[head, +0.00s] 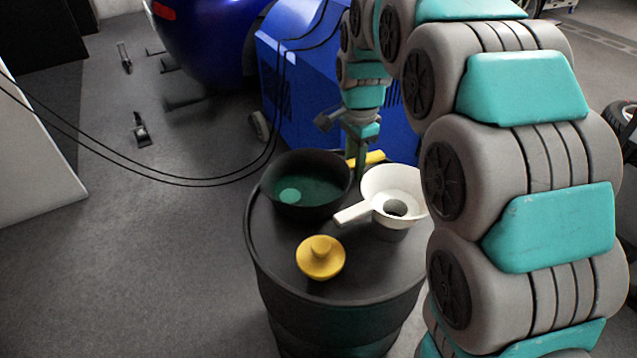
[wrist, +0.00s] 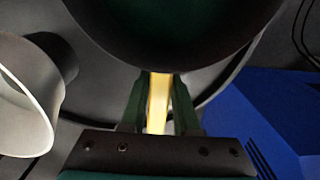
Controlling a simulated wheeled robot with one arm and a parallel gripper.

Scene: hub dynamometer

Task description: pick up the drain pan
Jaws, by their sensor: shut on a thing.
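The drain pan is a round black pan (head: 333,205) with dark green inside, at the back left of the barrel top. Its dark underside rim also shows at the top of the wrist view (wrist: 170,60). In the wrist view the yellow handle (wrist: 158,100) runs from the pan's edge between the fingers. My gripper (wrist: 160,108) points down at the pan's right side in the head view (head: 356,162) and is shut on this handle. I cannot tell whether the pan touches the barrel top.
A dark barrel (head: 335,310) carries a white funnel (head: 375,188) close to the pan's right and a yellow knobbed cap (head: 320,258) in front. A blue cabinet (head: 300,85) stands behind. Black cables (head: 190,184) hang at the left.

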